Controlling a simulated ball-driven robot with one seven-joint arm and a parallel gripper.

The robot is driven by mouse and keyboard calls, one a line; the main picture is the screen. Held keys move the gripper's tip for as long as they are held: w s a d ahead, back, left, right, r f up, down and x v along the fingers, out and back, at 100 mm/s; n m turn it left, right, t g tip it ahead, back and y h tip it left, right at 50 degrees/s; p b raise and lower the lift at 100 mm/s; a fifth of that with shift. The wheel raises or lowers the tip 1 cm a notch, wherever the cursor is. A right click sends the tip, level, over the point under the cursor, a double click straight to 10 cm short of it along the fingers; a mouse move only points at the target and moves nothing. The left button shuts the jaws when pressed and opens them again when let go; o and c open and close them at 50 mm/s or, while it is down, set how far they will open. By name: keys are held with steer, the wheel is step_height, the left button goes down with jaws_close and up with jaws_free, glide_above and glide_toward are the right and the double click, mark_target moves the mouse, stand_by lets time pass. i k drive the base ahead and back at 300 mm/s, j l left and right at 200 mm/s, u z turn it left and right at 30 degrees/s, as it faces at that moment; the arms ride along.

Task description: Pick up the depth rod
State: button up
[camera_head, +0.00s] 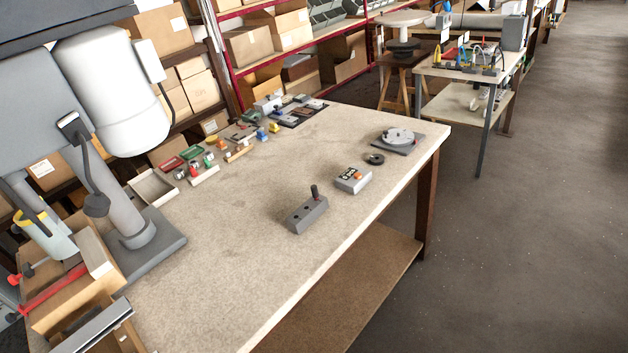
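A short dark rod (315,191) stands upright in one end of a grey block (308,215) on the workbench. It looks like the depth rod, but I cannot be sure at this size. The block's top shows dark round holes beside the rod. The rod's lower end is hidden inside the block. My gripper is not in view.
The workbench (240,240) is clear around the block. A grey box with dark buttons (353,180), a dark ring (375,159) and a round plate on a base (398,137) lie beyond it. Small parts and trays line the far left. A large grey machine (110,90) stands left.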

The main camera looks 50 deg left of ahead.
mark_target(314, 190)
steer(key=i+u, duration=0.2)
steer(key=i, duration=1.25)
steer(key=i+u, duration=0.35)
steer(key=i+l+u, duration=0.25)
steer(key=i+u, duration=0.15)
steer(key=i, duration=0.15)
steer(key=i+j+u, duration=0.15)
steer(key=u, duration=0.25)
steer(key=i+u, duration=0.75)
steer(key=k, duration=0.1)
